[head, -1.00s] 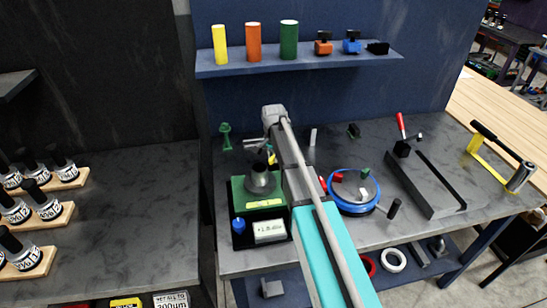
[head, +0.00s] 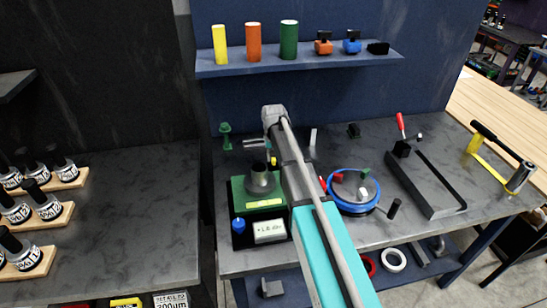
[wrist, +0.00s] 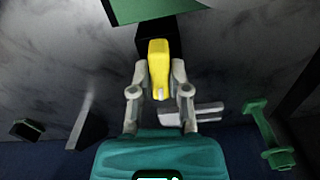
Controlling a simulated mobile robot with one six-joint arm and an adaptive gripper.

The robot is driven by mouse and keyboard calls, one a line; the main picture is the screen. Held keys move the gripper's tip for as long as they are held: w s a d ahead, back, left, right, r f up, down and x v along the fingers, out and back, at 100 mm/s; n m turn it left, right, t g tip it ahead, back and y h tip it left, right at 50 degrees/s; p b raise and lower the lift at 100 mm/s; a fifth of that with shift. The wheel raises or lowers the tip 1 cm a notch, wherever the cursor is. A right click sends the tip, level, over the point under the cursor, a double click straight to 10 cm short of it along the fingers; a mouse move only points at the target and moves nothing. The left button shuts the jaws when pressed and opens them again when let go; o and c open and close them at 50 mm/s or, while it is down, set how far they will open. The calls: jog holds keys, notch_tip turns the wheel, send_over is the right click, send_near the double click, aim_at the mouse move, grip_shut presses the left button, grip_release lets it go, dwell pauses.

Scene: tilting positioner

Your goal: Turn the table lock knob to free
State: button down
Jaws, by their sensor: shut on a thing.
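The yellow lock knob (wrist: 158,62) sits in the middle of the wrist view, on a black base at the edge of the green unit (wrist: 150,8). My gripper (wrist: 159,78) is shut on the knob, with one grey finger against each side. The knob's pointing direction against any mark cannot be read. In the head view, a small bit of the yellow knob (head: 273,162) shows beside my arm, behind the grey cup (head: 260,180) on the green unit (head: 240,196). My arm hides the fingers there.
Grey bars (wrist: 195,113) lie close beside my gripper in the wrist view. A green stand (wrist: 268,130) is farther right. In the head view, a blue-rimmed dish (head: 352,208) and a long dark fixture (head: 432,190) stand right of my arm. A display (head: 269,230) faces front.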

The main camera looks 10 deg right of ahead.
jog(key=shift+n, duration=0.8)
jog(key=c, duration=0.6)
grip_release()
jog(key=shift+m, duration=0.3)
